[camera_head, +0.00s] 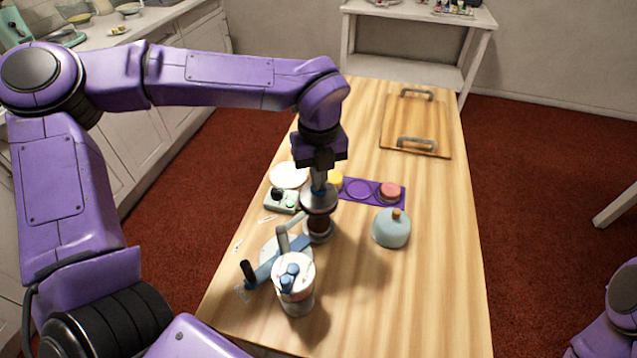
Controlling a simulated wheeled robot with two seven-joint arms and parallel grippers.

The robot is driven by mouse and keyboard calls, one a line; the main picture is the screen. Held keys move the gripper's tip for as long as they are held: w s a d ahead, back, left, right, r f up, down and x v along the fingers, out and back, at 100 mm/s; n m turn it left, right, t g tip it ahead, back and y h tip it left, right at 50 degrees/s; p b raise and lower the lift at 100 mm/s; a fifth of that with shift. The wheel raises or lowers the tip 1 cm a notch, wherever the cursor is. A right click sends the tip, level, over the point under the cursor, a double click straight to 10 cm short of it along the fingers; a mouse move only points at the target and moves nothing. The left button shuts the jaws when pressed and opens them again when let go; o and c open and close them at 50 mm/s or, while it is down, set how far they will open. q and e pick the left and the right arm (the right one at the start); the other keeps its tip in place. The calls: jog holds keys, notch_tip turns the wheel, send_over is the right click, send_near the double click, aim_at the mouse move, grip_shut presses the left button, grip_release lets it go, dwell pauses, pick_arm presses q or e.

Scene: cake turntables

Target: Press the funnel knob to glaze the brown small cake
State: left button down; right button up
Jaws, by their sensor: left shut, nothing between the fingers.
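My left gripper (318,181) points straight down over the middle of the table, its fingers shut and empty. Its tips are right at the top of the metal funnel (319,200), and they hide most of the knob; whether they touch it I cannot tell. The brown small cake (319,223) sits directly under the funnel, on a small round stand (318,238). The funnel hides the cake's top, so glaze on it cannot be made out. My right arm shows only at the lower right edge; its gripper is out of view.
A control box with a green button (283,201) and a white plate (288,175) are left. A purple tray (359,189) holds a pink cake (390,191). A pale blue dome (391,230) stands right.

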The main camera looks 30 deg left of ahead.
pick_arm(q)
jog(key=shift+f, duration=0.2)
jog(key=shift+r, duration=0.1)
jog(key=shift+r+p, duration=0.4)
jog(key=shift+r, duration=0.05)
jog(key=shift+f, duration=0.4)
dwell(1.4)
notch_tip(320, 180, up, 7)
jog(key=p, duration=0.5)
jog(key=shift+f, duration=0.1)
dwell(1.4)
